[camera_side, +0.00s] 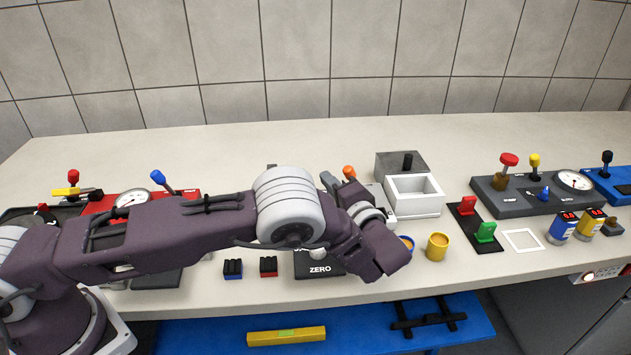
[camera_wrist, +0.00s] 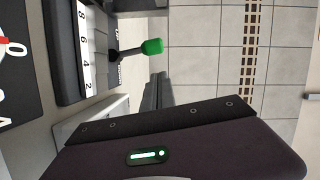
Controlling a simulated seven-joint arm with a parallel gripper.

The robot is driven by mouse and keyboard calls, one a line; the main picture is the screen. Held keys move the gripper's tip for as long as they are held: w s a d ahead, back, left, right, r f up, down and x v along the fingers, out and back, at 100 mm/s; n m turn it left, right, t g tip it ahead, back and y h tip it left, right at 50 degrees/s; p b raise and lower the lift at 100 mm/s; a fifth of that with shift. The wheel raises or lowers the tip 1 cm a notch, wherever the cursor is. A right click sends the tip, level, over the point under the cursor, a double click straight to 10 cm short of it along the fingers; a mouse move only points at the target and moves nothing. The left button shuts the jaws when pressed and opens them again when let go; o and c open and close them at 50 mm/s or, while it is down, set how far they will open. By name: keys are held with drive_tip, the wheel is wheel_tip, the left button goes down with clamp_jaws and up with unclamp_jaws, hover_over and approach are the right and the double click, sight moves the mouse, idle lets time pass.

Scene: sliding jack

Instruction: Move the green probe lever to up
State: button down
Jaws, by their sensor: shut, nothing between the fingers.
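The green probe lever (camera_wrist: 151,47) shows in the wrist view as a green knob on a dark stem. The stem comes out of a grey unit (camera_wrist: 68,50) with a white numbered scale (camera_wrist: 87,62). My gripper (camera_wrist: 160,77) shows in the wrist view with its dark grey fingers together and empty. In that picture the fingertips are just below the green knob, with a small visible gap; depth is hard to judge. In the side view my arm covers this area, so the lever and the fingertips cannot be made out there.
A panel marked ZERO (camera_side: 320,268) is partly under my arm. To the right are a white open box (camera_side: 414,203), a yellow cup (camera_side: 438,246), a switch plate (camera_side: 467,215) and a dark panel with levers (camera_side: 520,197). A red panel with a gauge (camera_side: 131,201) is at left.

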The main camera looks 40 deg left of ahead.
drive_tip(key=shift+s+a+f, duration=0.15)
drive_tip(key=shift+s+a, duration=0.15)
drive_tip(key=shift+a, duration=0.5)
drive_tip(key=shift+s+a+f, duration=0.15)
drive_tip(key=shift+s+a, duration=0.1)
drive_tip(key=shift+a, duration=0.5)
drive_tip(key=shift+s+a+r+n, duration=0.1)
drive_tip(key=shift+s+a+n, duration=0.4)
drive_tip(key=shift+s+a, duration=0.3)
